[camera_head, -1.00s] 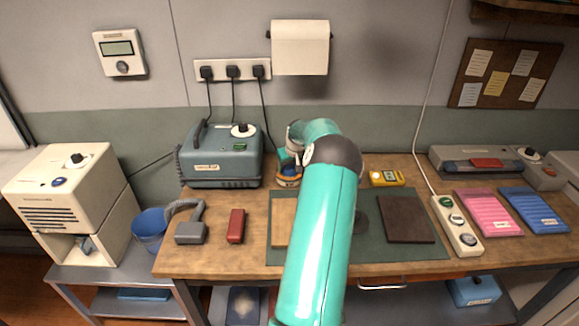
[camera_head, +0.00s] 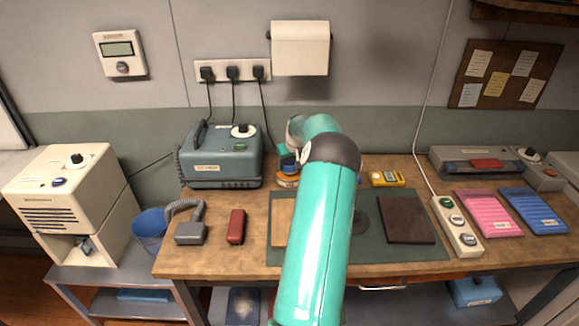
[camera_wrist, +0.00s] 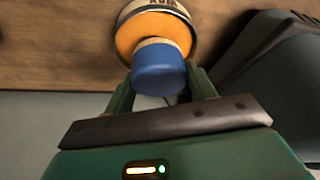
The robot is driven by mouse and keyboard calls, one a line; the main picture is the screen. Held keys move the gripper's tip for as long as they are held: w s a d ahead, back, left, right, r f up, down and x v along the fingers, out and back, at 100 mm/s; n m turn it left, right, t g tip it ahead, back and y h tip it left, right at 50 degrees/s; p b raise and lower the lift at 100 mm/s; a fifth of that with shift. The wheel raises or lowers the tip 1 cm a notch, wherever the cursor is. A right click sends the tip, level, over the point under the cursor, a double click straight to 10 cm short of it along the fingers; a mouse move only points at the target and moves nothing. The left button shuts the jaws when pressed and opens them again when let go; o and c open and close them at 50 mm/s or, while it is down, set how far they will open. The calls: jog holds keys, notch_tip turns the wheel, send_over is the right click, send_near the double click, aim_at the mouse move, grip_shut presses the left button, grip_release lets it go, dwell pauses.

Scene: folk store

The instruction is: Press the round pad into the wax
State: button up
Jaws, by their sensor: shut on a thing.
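The round pad (camera_wrist: 160,68) has a blue grip and a pale lower part, and shows in the wrist view between the two green fingers. My gripper (camera_wrist: 160,88) is shut on its blue grip. The wax is an orange disc (camera_wrist: 126,40) in a round tin with a pale labelled rim (camera_wrist: 190,15). The pad overlaps the wax in the wrist view; I cannot tell whether its face touches it. In the head view the tin (camera_head: 288,182) stands at the back of the bench beside the blue-grey machine, with the dark blue grip just above it. My arm hides part of this area.
The blue-grey machine (camera_head: 222,160) stands close left of the tin. A yellow meter (camera_head: 387,178) lies to the right. A green mat (camera_head: 412,252) with a dark brown slab (camera_head: 405,219) covers the bench middle. A red block (camera_head: 236,226) lies at front left.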

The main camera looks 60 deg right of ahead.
jog(key=shift+r, duration=2.5)
